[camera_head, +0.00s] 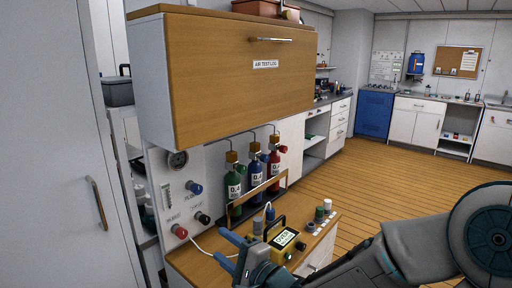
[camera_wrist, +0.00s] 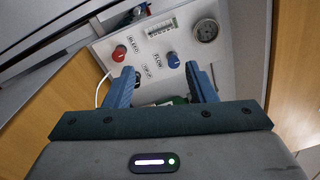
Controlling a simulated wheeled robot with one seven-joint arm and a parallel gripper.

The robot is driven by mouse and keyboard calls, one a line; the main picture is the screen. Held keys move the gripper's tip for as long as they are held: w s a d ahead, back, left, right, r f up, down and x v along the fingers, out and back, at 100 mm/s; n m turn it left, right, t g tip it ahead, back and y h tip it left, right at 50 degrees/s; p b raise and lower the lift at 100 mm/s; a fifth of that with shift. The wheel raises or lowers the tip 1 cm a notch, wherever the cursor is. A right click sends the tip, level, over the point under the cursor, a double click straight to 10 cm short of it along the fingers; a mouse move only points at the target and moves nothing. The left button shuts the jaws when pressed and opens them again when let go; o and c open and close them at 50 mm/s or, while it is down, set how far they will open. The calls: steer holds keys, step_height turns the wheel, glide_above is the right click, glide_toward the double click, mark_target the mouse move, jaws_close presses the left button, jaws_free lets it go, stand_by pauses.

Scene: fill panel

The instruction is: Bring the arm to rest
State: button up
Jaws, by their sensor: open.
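My gripper (camera_head: 222,249) is in the lower middle of the head view, its blue fingers apart, above the left part of the wooden counter. In the wrist view my gripper (camera_wrist: 159,70) is open, with no object held between the fingers. The white fill panel (camera_head: 180,190) stands behind it, with a round gauge (camera_head: 178,160), a red knob (camera_head: 180,231), a blue knob (camera_head: 195,188) and a black knob (camera_head: 203,218). The wrist view faces this panel (camera_wrist: 145,50); its lower part is hidden behind my fingers. My arm reaches in from the lower right.
Green (camera_head: 234,187), blue (camera_head: 256,178) and red (camera_head: 273,170) bottles stand in a rack behind the counter (camera_head: 190,262). A yellow meter (camera_head: 284,240) sits close beside my gripper. A wooden cabinet (camera_head: 225,75) overhangs the bottles. Wooden floor (camera_head: 380,170) is clear at right.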

steer(key=d+f+n+g+h+p, duration=0.25)
steer(key=d+f+n+h, duration=0.45)
steer(key=d+h, duration=0.45)
steer(key=s+d+r+n+g+h+p, duration=0.1)
steer(key=s+d+r+n+g, duration=0.1)
steer(key=s+d, duration=0.3)
steer(key=s+d+r+n+g+h+p, duration=0.1)
steer(key=s+d+r+g, duration=0.4)
steer(key=s, duration=0.7)
steer(key=shift+d+r+n+p, duration=0.2)
steer(key=shift+r+n+p, duration=0.1)
steer(key=shift+n, duration=0.4)
